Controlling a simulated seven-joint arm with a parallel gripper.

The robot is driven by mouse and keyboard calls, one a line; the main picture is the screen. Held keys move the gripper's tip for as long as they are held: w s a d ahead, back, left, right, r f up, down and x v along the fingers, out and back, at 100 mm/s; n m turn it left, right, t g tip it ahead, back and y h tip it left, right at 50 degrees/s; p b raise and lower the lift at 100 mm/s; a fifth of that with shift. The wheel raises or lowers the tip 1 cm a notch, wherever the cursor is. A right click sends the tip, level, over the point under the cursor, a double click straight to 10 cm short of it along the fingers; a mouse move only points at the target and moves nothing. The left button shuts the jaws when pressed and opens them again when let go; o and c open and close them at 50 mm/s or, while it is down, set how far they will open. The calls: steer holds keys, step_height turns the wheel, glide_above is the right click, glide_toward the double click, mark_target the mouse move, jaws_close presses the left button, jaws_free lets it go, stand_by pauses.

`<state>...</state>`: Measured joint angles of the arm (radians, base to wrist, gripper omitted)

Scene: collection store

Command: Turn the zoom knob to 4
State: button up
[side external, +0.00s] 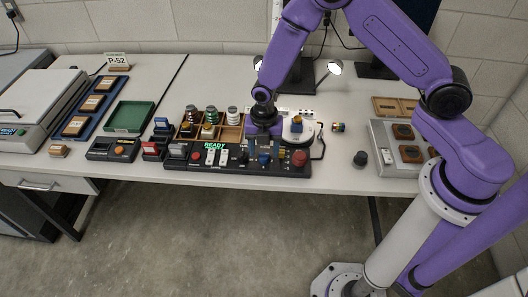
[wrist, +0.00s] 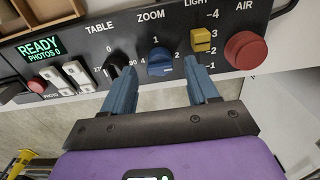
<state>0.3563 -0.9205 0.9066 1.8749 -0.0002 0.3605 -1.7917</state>
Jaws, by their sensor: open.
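The blue zoom knob (wrist: 160,62) sits on the black control panel (wrist: 215,18) under the label ZOOM. The mark 1 is above it, 4 to its left and 2 to its right. I cannot clearly tell which mark it points to. It also shows small in the side external view (side external: 264,159). My gripper (wrist: 160,78) is open, with one blue finger on each side of the zoom knob's position and a gap to it. The left fingertip overlaps the black table knob (wrist: 117,62) in the picture. Whether any finger touches the panel cannot be told.
The yellow light slider (wrist: 201,40) and the red air button (wrist: 245,50) are right of the zoom knob. White switches (wrist: 77,74) and a READY display (wrist: 39,48) are left. Behind the panel stand a wooden rack with jars (side external: 208,125) and a white round stage (side external: 298,132).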

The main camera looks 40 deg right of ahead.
steer(key=shift+f, duration=1.05)
steer(key=shift+c, duration=0.2)
steer(key=c, duration=1)
